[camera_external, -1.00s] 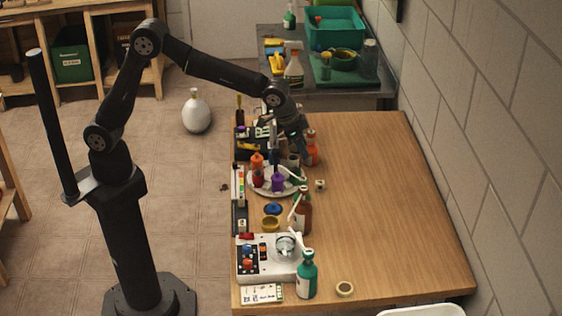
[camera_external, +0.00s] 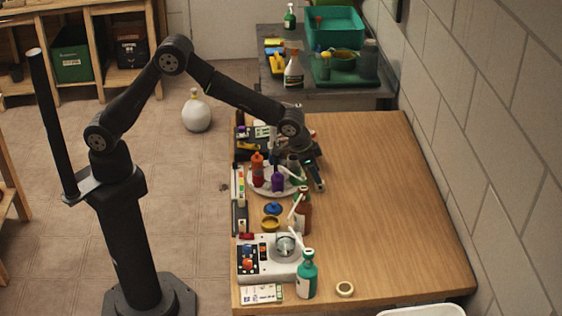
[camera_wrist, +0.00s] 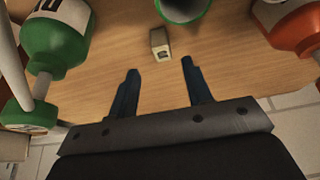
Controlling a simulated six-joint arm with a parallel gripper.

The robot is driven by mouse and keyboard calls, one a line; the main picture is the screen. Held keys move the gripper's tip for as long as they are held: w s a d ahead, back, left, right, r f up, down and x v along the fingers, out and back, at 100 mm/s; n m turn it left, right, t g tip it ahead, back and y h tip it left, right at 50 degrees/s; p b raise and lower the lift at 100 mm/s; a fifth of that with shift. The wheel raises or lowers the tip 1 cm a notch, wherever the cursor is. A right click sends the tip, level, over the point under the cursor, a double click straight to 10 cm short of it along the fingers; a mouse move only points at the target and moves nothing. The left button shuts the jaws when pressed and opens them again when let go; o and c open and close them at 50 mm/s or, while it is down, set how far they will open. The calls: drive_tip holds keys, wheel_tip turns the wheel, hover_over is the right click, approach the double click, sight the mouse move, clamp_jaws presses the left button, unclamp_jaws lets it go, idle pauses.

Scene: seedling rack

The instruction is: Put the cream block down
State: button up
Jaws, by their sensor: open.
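The cream block (camera_wrist: 159,45) shows in the wrist view as a small pale block with a dark mark on its near face. It looks to be sitting on the wooden table, just beyond the fingertips and roughly in line with the gap between them. My gripper (camera_wrist: 160,67) is open, with nothing between its two blue-black fingers. In the external view my gripper (camera_external: 318,184) is low over the table, right of the round tray, and the block is hidden behind it.
In the wrist view, a green-and-white bottle (camera_wrist: 55,35) is at left, a green container (camera_wrist: 183,8) behind the block and an orange item (camera_wrist: 295,25) at right. In the external view, a crowded round tray (camera_external: 252,190) stands left of my gripper. The table's right side (camera_external: 390,200) is clear.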

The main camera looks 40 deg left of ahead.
sight(320, 186)
drive_tip(key=x, duration=0.4)
drive_tip(key=shift+w+a+f, duration=0.1)
drive_tip(key=shift+w+f, duration=0.1)
drive_tip(key=shift+f, duration=0.05)
clamp_jaws()
